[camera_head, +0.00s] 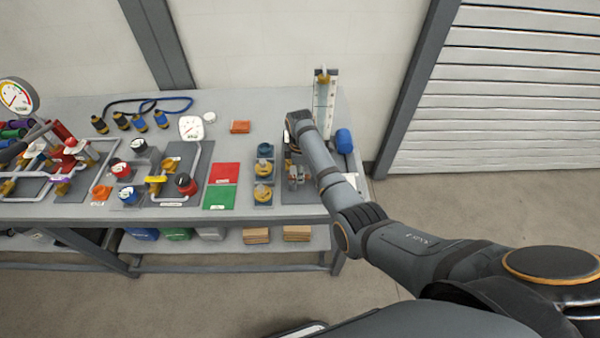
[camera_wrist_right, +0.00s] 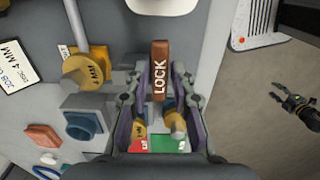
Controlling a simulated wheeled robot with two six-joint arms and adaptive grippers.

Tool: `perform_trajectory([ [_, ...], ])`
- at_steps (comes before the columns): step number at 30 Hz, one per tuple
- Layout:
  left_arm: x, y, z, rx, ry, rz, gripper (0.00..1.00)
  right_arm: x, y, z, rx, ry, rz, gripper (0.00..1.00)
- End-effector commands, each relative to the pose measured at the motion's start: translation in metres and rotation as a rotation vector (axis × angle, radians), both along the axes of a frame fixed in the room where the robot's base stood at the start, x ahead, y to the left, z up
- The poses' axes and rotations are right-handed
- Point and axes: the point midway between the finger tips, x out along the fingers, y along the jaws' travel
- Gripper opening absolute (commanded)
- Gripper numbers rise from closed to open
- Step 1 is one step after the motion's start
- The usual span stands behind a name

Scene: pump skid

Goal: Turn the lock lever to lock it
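The lock lever (camera_wrist_right: 160,70) is a brown-red bar with white LOCK lettering in the right wrist view. It stands upright in that picture, with its lower end between my right fingertips. My right gripper (camera_wrist_right: 160,92) is open, with a gap visible on each side of the lever, and does not appear to grip it. In the head view my right gripper (camera_head: 295,178) is low over the right end of the bench, and the lever cannot be made out there. A dark gripper, apparently my left (camera_wrist_right: 280,103), shows small over the floor with its fingers apart.
Brass-topped blocks (camera_head: 262,193) stand just left of my right gripper, beside red (camera_head: 225,173) and green (camera_head: 219,197) mats. A clear-fronted upright gauge (camera_head: 325,100) and blue cylinder (camera_head: 343,141) stand behind. Pipework with valves fills the bench's left side.

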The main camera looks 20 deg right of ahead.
Motion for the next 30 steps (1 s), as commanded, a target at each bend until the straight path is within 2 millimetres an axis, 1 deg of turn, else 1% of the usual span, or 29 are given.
perform_trajectory([
  [1,0.000,0.000,0.000,0.000,0.000,0.000,0.48,0.000,0.000,0.000,0.000,0.000,0.000,0.13],
  [4,0.000,0.000,0.000,0.000,0.000,0.000,0.48,0.000,0.000,0.000,0.000,0.000,0.000,0.00],
  [11,0.000,0.000,0.001,0.000,0.000,0.000,0.48,0.000,0.000,0.001,0.000,0.000,-0.003,0.00],
  [17,0.000,0.000,0.009,0.000,0.000,0.000,0.48,-0.001,0.000,0.003,0.000,0.000,-0.050,0.00],
  [23,0.000,0.000,0.025,0.000,0.000,0.000,0.48,-0.005,0.002,0.005,0.000,0.001,-0.173,0.00],
  [30,0.000,0.000,0.047,0.000,0.000,0.000,0.48,-0.010,0.005,0.005,0.000,0.001,-0.392,0.00],
])
